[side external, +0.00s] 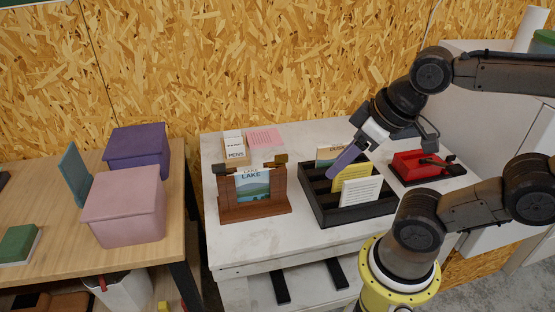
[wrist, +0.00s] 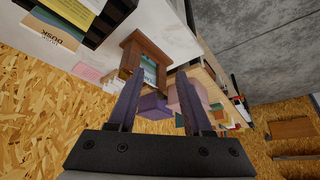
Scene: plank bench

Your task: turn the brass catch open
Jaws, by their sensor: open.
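A reddish-brown wooden stand (side external: 255,209) holds a card reading "LAKE" (side external: 254,184) on the white bench. A small dark catch (side external: 221,169) sits on its left post top and a brownish, brass-like one (side external: 281,158) on its right post top. Their exact turn is too small to tell. My gripper (side external: 333,175) hangs above the black rack, to the right of the stand, touching neither catch. In the wrist view my gripper (wrist: 161,74) is open and empty, with the stand (wrist: 133,50) beyond its fingers; the catches are unclear there.
A black slotted rack (side external: 352,215) with several cards stands right of the stand. A box marked "PENS" (side external: 235,153) and a pink note (side external: 265,138) lie behind. Pink (side external: 124,207) and purple (side external: 137,146) boxes stand on the left table.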

